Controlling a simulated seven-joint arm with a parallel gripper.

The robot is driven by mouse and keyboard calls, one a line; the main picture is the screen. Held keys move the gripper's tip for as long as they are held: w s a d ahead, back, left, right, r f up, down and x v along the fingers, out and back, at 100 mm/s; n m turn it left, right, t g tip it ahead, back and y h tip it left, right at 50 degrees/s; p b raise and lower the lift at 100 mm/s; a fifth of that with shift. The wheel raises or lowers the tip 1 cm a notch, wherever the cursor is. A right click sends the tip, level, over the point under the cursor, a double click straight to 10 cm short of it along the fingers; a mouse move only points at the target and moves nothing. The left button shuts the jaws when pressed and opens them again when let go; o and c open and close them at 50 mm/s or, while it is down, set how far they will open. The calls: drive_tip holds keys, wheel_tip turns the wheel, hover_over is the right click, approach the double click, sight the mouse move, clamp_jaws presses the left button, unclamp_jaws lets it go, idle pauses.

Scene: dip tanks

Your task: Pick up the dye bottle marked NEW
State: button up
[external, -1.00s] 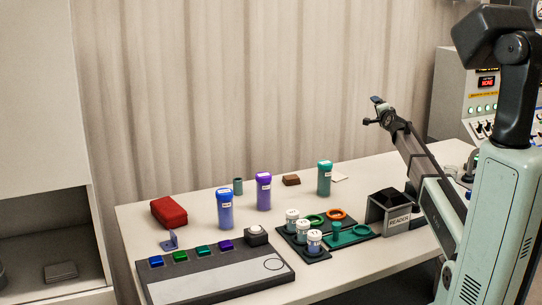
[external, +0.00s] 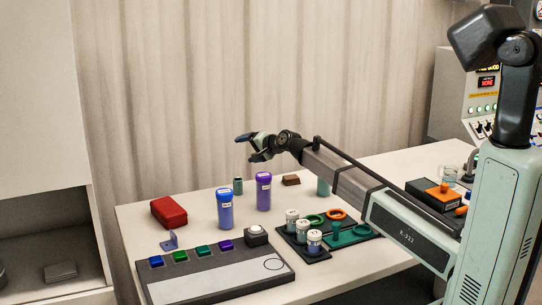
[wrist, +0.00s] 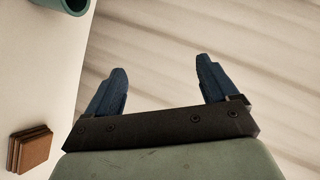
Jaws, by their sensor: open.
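A blue bottle (external: 225,212) and a purple bottle (external: 263,193) stand upright on the table, each with a white label near its cap. A teal bottle (external: 323,187) stands to their right, mostly hidden behind my arm. The labels are too small to read, so I cannot tell which is marked NEW. My gripper (external: 248,148) is open and empty, in the air above and behind the purple bottle. In the wrist view its two blue fingers (wrist: 162,70) are spread apart with nothing between them. No labelled bottle shows in the wrist view.
A small teal cup (external: 238,186) and brown blocks (external: 291,180) are at the back; both show in the wrist view, cup (wrist: 62,5), blocks (wrist: 30,148). Several white-capped vials (external: 314,242) stand in front. A red case (external: 168,212) and button panel (external: 215,272) are left.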

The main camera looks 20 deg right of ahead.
drive_tip(key=s+a+f+n+g+y, duration=0.15)
drive_tip(key=s+a, duration=0.35)
drive_tip(key=a, duration=0.6)
wheel_tip(320, 180, up, 7)
drive_tip(key=m+g+h, duration=0.7)
drive_tip(key=m+g, duration=0.4)
drive_tip(key=m, duration=0.1)
hover_over(225, 191)
drive_tip(key=shift+r, duration=0.15)
wheel_tip(225, 191, down, 8)
drive_tip(key=shift+s+r, duration=0.15)
drive_tip(key=shift+w+a+f, duration=0.1)
drive_tip(key=shift+f, duration=1.4)
drive_tip(key=shift+w+a+f, duration=0.1)
drive_tip(key=shift+f, duration=1.35)
drive_tip(key=shift+d, duration=0.1)
drive_tip(key=shift+c, duration=0.5)
